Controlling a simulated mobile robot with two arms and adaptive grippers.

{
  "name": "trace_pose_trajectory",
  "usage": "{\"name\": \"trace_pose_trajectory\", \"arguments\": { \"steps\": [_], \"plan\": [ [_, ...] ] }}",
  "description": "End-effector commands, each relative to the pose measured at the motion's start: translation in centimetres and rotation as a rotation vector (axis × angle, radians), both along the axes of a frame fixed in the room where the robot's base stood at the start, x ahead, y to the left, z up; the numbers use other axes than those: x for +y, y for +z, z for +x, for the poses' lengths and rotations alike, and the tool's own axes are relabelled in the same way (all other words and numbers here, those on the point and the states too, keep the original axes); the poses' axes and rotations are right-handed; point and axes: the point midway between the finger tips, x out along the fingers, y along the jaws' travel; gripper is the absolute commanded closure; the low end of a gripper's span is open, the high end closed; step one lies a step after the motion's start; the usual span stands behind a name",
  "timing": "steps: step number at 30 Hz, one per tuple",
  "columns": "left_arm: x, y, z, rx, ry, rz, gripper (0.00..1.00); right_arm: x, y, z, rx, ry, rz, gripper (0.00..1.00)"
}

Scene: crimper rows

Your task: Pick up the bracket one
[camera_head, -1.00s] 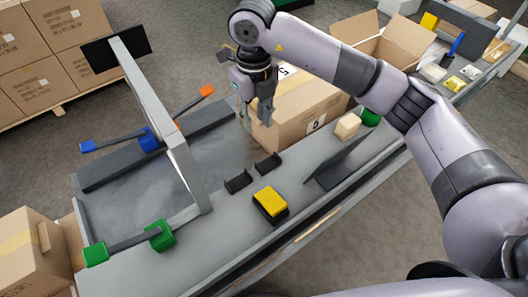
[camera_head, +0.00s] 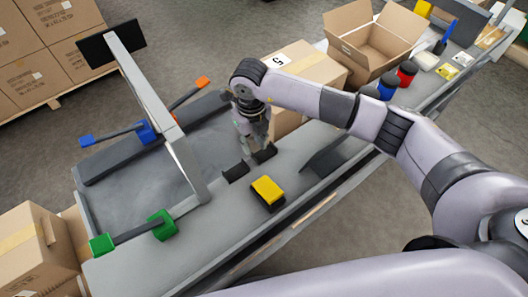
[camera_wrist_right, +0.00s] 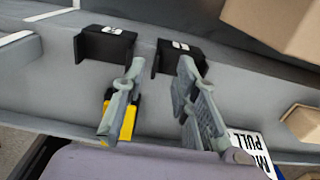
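Two small black brackets stand side by side on the grey bench. In the head view one bracket (camera_head: 236,173) is at the left and the other bracket (camera_head: 266,153) is right beside my right gripper (camera_head: 252,146). The wrist view shows the two brackets (camera_wrist_right: 104,45) (camera_wrist_right: 178,58) with small white marks that I cannot read, so I cannot tell which is bracket one. My right gripper (camera_wrist_right: 160,72) is open, its fingers spread, with one fingertip close to the right-hand bracket in the wrist view. My left gripper is not in view.
A yellow-topped black block (camera_head: 268,190) lies on the bench near the brackets. A dark angled panel (camera_head: 325,160) stands to the right. A grey post frame (camera_head: 165,115) rises at the left. A cardboard box (camera_head: 310,68) stands behind my right arm.

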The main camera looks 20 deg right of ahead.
Motion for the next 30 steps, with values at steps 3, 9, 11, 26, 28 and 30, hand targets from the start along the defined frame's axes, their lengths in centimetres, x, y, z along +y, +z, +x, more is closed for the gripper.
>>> {"name": "trace_pose_trajectory", "arguments": {
  "steps": [3,9,11,26,28,30],
  "plan": [
    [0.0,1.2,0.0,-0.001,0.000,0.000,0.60,0.1,-1.7,-0.8,0.007,0.000,0.000,0.72],
    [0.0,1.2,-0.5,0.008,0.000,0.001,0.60,0.1,-3.9,-0.6,0.002,0.000,0.000,0.72],
    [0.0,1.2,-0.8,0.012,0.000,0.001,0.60,0.1,-4.1,-0.6,0.000,0.001,0.001,0.72],
    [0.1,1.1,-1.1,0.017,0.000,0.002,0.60,0.1,-4.1,-0.6,0.000,0.000,0.001,0.94],
    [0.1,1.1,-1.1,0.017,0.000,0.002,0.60,0.1,-4.1,-0.6,0.000,0.000,0.001,0.98],
    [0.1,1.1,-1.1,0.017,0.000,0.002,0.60,0.1,-4.1,-0.6,0.000,0.000,0.001,1.00]
  ]
}}
